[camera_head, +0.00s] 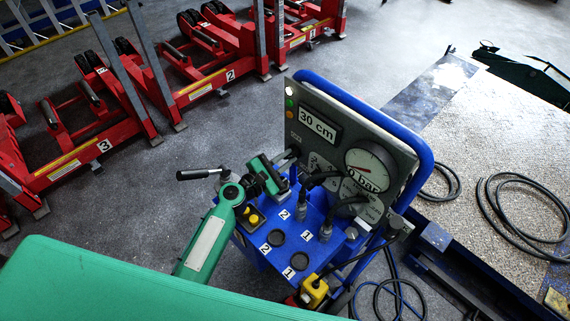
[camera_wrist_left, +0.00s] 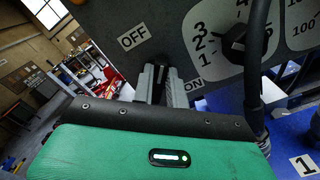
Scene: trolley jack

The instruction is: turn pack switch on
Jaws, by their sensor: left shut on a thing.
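The blue power pack (camera_head: 318,215) has a grey front panel (camera_head: 295,105) with a "30 cm" display and a round gauge. In the left wrist view the panel (camera_wrist_left: 215,25) carries an OFF label (camera_wrist_left: 133,36) and an ON label (camera_wrist_left: 194,84). My left gripper (camera_head: 286,160) reaches the panel's lower left. In the left wrist view my left gripper (camera_wrist_left: 163,75) is shut on the pack switch, between the two labels. The fingers hide most of the switch, so its position cannot be told. My right gripper is not in view.
A selector knob (camera_wrist_left: 236,40) with numbers sits right of the fingers. Black hoses (camera_head: 325,180) plug into the pack's top near numbered sockets. A yellow-and-black control (camera_head: 313,290) hangs at its front. Red numbered lifting units (camera_head: 85,150) stand at left; the grey floor between is clear.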

